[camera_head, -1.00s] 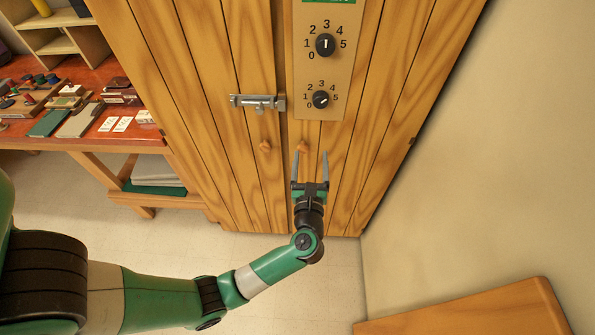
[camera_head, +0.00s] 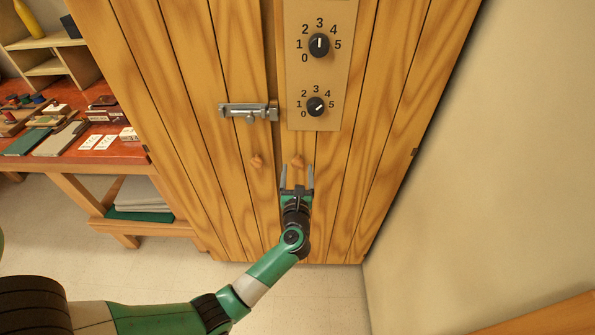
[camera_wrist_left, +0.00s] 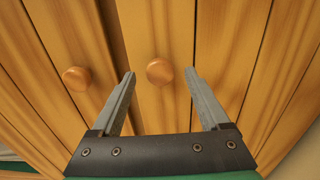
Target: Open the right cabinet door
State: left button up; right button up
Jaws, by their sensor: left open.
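The wooden cabinet has a right door (camera_head: 347,165) and a left door (camera_head: 185,120), with a narrow dark gap between them. The right door's round wooden knob (camera_head: 297,161) is in front of my left gripper (camera_head: 297,177). The gripper is open and empty, its fingertips just below and to either side of the knob in the head view. In the left wrist view the same knob (camera_wrist_left: 160,71) shows beyond and between the fingertips, apart from them. The left door's knob (camera_wrist_left: 77,78) is left of the fingers. My right gripper is not in view.
A metal slide bolt (camera_head: 248,111) sits across the doors' upper middle. A panel (camera_head: 333,80) with two numbered dials is on the right door. A red-topped table (camera_head: 130,153) stands left, a wall right, and a wooden surface (camera_head: 545,318) lower right.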

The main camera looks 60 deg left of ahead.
pick_arm(q)
jog(key=shift+x, duration=0.9)
grip_shut()
dwell(0.8)
